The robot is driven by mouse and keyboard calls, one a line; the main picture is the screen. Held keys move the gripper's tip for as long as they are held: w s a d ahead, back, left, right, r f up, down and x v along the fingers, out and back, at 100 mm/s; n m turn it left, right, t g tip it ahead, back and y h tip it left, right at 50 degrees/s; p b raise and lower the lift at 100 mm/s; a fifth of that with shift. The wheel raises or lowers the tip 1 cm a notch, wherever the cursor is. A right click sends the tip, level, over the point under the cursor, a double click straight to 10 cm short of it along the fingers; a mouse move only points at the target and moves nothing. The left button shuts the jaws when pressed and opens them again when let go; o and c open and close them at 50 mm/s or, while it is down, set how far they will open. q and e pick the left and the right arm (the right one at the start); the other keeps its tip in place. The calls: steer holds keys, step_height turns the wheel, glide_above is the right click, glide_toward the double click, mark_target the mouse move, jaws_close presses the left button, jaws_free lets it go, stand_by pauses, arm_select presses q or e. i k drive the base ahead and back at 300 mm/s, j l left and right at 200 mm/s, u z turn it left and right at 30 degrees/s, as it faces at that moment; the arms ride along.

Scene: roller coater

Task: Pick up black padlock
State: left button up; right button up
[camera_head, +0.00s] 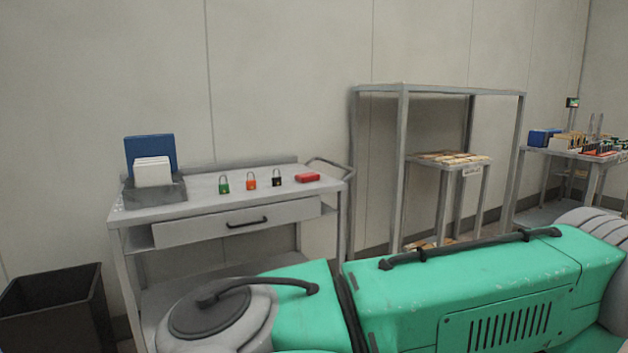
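The black padlock (277,179) stands upright on the top of a grey cart (205,207) against the wall. It is the rightmost of three padlocks in a row. An orange padlock (251,181) and a green padlock (223,185) stand to its left, apart from it. A small red object (307,177) lies just to its right. Neither of my grippers shows in the head view, and nothing touches the padlocks.
A green machine (480,280) with a grey lid (215,312) fills the foreground, in front of the cart. A dark bin (55,305) stands at left. A blue folder and white cards (152,172) stand on the cart's left end. A metal frame (403,130) is to the right.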

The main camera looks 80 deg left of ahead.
mark_target(276, 182)
steer(key=u, duration=2.85)
steer(key=i, duration=0.4)
